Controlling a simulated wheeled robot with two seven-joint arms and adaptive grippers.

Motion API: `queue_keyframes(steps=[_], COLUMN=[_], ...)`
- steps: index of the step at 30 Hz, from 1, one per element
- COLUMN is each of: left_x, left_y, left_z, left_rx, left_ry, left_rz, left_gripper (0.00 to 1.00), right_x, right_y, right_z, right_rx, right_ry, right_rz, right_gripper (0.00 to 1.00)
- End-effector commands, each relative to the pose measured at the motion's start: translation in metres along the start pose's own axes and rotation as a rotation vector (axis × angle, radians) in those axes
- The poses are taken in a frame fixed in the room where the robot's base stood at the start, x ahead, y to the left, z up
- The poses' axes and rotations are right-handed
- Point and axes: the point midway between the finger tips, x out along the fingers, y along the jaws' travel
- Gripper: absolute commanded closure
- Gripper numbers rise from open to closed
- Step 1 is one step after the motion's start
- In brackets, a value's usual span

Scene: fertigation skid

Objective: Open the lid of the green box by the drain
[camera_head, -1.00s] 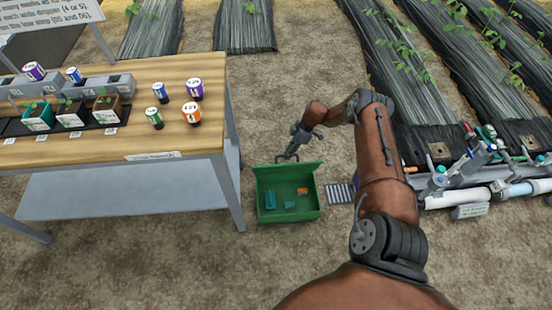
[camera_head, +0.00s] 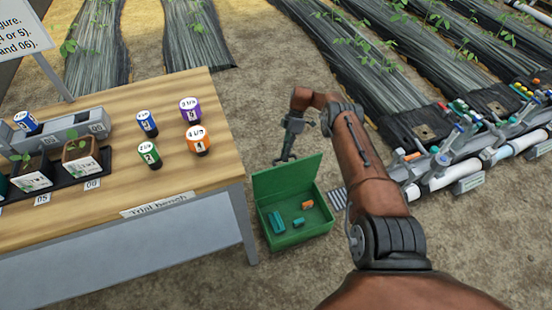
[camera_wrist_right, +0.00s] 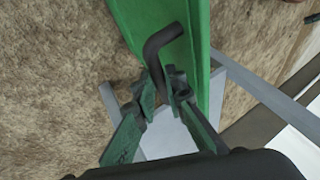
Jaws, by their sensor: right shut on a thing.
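The green box (camera_head: 300,236) stands on the soil beside the drain grate (camera_head: 338,198). Its lid (camera_head: 287,178) is raised at the back, and several small teal and orange pieces show inside. My right gripper (camera_head: 286,157) is at the lid's upper edge. In the right wrist view, the fingers of my right gripper (camera_wrist_right: 166,98) are closed around the dark bent handle (camera_wrist_right: 164,42) on the green lid (camera_wrist_right: 203,45). My left gripper is not in view.
A wooden-topped bench (camera_head: 110,150) stands left of the box, holding labelled bottles (camera_head: 198,140) and potted seedlings. Pipes and valves (camera_head: 450,165) lie to the right. Bare soil is clear behind the box.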

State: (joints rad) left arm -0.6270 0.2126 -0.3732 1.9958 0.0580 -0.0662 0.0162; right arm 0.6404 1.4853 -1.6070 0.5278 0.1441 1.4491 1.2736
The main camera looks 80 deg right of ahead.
Motion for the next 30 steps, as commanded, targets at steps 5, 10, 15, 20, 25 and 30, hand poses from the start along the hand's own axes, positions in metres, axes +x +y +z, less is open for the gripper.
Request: queue_keyframes(steps=[5,10,15,20,25,30], left_x=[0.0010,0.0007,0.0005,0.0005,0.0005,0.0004], left_y=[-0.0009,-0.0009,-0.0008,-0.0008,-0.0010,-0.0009], left_z=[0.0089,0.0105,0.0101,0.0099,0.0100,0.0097], left_rx=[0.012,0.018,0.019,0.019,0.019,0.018], left_ry=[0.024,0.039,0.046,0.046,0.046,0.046], left_rz=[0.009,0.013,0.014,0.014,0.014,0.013], left_gripper=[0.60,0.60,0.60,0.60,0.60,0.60], right_x=[0.0080,0.0060,0.0060,0.0062,0.0064,0.0039], right_y=[-0.0002,-0.0003,-0.0007,-0.0007,-0.0008,0.0000], right_z=[0.0174,0.0189,0.0185,0.0177,0.0170,0.0119], right_rx=[0.016,0.018,0.018,0.018,0.017,0.012], right_ry=[-0.024,-0.024,-0.024,-0.023,-0.022,-0.016], right_rz=[-0.028,-0.036,-0.040,-0.040,-0.041,-0.038], right_gripper=[1.00,1.00,1.00,1.00,0.86,0.74])
